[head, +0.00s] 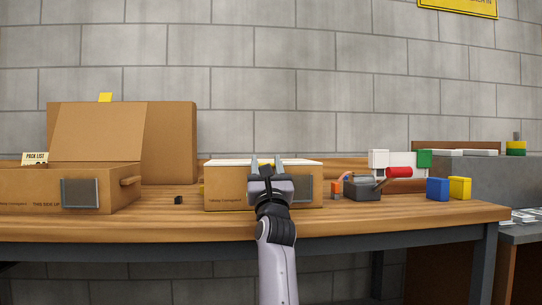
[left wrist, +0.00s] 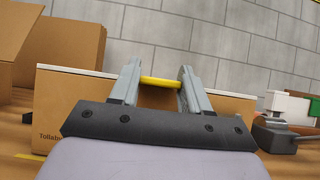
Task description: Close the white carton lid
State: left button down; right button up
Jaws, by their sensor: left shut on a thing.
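The white carton lid (head: 225,162) shows as a thin, flat white edge along the top of the brown carton (head: 228,186) in the middle of the table. It also shows in the left wrist view (left wrist: 60,69), above the carton's brown front (left wrist: 62,98). My left gripper (head: 267,163) is at the carton's front, its fingertips at the lid's front edge. In the left wrist view its fingers are shut on a yellow tab (left wrist: 160,83) at that edge. The lid's middle is partly hidden behind the gripper. My right gripper is not in view.
An open brown carton (head: 40,190) with a raised flap stands at the left. A small black block (head: 178,200) lies between the cartons. To the right are a grey device (head: 362,190) with a red-ended lever (head: 398,172), a blue block (head: 437,189) and a yellow block (head: 460,187).

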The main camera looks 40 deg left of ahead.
pick_arm(q)
jog(key=shift+f, duration=0.55)
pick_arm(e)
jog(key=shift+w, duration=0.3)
pick_arm(q)
jog(key=shift+a+f, duration=0.1)
jog(key=c, duration=0.5)
grip_release()
